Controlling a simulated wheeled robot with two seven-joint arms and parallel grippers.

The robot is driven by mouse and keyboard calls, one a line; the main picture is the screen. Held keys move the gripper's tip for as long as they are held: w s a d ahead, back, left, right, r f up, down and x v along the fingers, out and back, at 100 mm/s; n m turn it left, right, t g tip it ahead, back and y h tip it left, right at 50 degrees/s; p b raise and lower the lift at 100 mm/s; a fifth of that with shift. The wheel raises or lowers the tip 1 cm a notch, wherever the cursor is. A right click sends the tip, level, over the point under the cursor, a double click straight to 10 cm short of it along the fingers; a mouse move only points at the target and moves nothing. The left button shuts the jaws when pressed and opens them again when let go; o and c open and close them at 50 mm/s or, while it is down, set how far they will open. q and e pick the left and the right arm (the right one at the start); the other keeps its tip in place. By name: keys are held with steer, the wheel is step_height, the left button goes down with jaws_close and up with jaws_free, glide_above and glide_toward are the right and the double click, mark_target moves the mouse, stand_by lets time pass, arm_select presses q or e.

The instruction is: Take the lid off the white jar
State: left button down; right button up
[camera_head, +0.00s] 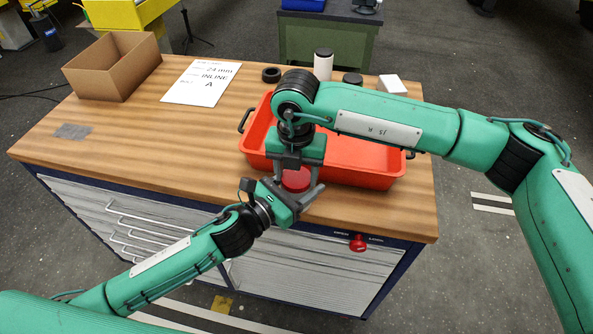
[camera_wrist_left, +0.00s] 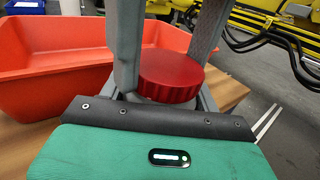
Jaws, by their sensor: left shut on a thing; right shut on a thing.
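A red ribbed lid (camera_head: 295,180) sits on a jar at the table's front edge, in front of the red bin. In the left wrist view the lid (camera_wrist_left: 170,72) covers a pale jar body (camera_wrist_left: 150,99), mostly hidden. My right gripper (camera_head: 297,177) points down from above, with its grey fingers on either side of the lid, shut on it. My left gripper (camera_head: 292,197) comes in low from the front left, shut on the jar body below the lid. Whether there is a gap between lid and jar cannot be told.
The red bin (camera_head: 358,172) stands right behind the jar. A white cylinder with a dark top (camera_head: 323,67), a black ring (camera_head: 271,74) and a white box (camera_head: 391,83) are at the back. A cardboard box (camera_head: 113,68) and a printed sheet (camera_head: 201,82) lie left.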

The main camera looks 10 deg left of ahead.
steer(key=n, duration=0.3)
steer(key=shift+d, duration=0.1)
steer(key=o, duration=1.1)
steer(key=shift+s+a, duration=0.1)
steer(key=shift+a, duration=0.1)
steer(key=shift+r, duration=2.25)
